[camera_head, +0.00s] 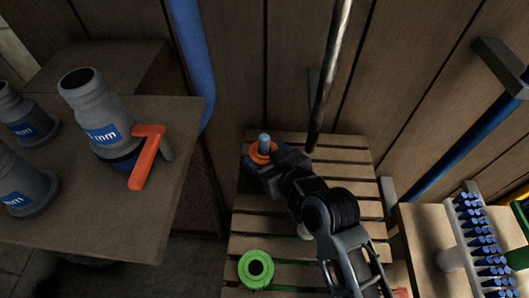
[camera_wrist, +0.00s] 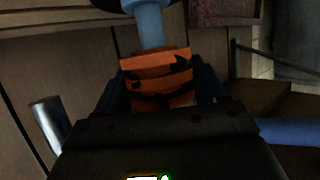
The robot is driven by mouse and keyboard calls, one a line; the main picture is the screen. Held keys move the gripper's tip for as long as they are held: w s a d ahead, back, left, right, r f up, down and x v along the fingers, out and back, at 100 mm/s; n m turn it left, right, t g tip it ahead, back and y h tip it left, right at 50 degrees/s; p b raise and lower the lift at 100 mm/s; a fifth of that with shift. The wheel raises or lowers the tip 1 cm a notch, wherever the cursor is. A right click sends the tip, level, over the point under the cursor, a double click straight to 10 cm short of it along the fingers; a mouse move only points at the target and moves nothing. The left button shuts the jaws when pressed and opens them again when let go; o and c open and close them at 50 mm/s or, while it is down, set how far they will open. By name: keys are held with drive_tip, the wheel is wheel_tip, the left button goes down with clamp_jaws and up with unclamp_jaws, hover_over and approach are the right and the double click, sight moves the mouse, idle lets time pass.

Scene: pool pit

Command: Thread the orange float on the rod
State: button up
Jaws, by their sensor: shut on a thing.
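The orange float (camera_head: 262,151) is a short ring above the far left part of the slatted bench. It shows large in the wrist view (camera_wrist: 158,75), between my gripper's fingers. My gripper (camera_head: 261,159) is shut on it from the right. The light blue rod (camera_head: 264,140) sticks up from the middle of the float, which appears to be around it. In the wrist view the rod (camera_wrist: 151,25) runs from the float towards a dark round part at the top edge. The float's lower side and the rod's foot are hidden in the head view.
A green ring (camera_head: 256,269) lies at the front of the slatted bench (camera_head: 242,222). A metal pole (camera_head: 331,68) rises just behind my gripper. Grey fittings and an orange handle (camera_head: 147,157) stand on the left table. A blue-bristled brush (camera_head: 480,240) is at right.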

drive_tip(key=shift+f, duration=0.2)
idle(0.3)
drive_tip(key=shift+f+b, duration=1.2)
drive_tip(key=shift+f, duration=0.2)
drive_tip(key=o, duration=1.1)
